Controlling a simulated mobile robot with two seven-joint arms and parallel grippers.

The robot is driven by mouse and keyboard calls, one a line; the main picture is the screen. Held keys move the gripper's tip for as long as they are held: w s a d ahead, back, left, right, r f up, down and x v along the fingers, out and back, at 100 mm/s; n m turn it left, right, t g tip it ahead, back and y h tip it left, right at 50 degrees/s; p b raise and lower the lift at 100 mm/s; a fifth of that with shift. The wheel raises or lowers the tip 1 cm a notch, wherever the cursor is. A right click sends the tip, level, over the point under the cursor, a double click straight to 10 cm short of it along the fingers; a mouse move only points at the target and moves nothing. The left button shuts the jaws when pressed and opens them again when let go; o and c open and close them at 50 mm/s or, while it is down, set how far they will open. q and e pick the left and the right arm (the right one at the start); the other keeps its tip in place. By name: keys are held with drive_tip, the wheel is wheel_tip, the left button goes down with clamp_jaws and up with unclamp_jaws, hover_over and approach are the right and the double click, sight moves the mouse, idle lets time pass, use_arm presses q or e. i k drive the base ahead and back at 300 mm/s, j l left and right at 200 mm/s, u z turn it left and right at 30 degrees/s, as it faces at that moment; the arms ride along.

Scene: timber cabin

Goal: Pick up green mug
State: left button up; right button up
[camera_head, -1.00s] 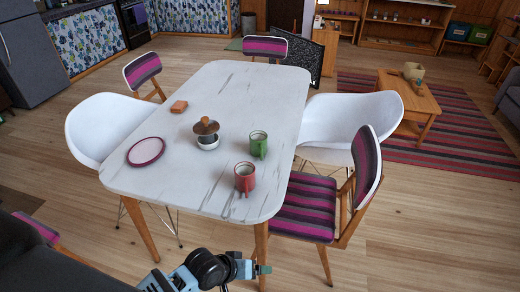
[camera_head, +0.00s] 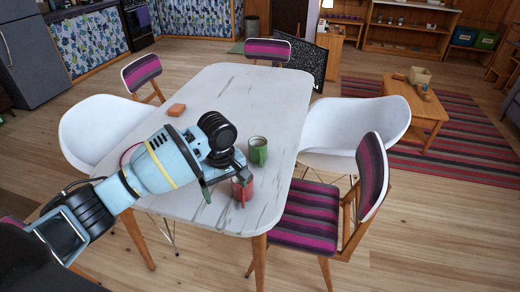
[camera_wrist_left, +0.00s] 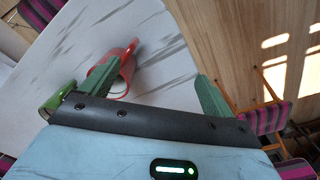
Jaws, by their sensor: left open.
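The green mug (camera_head: 258,150) stands upright on the white marbled table (camera_head: 235,85), near its right edge. In the left wrist view the green mug (camera_wrist_left: 57,100) shows only in part at the left, cut off by the gripper body. A red mug (camera_head: 243,191) stands nearer the table's front edge. My left gripper (camera_head: 224,184) is open over the front of the table, beside the red mug and short of the green one. In the wrist view the red mug (camera_wrist_left: 127,75) shows beside the left finger of my gripper (camera_wrist_left: 152,82). My right gripper is out of view.
An orange-brown block (camera_head: 176,110) lies on the table's far left part. My arm hides the table's left front. White chairs (camera_head: 355,125) and striped chairs (camera_head: 310,220) surround the table. The table's far end is clear.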

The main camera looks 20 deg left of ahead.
sight(257, 145)
drive_tip(key=i, duration=0.9)
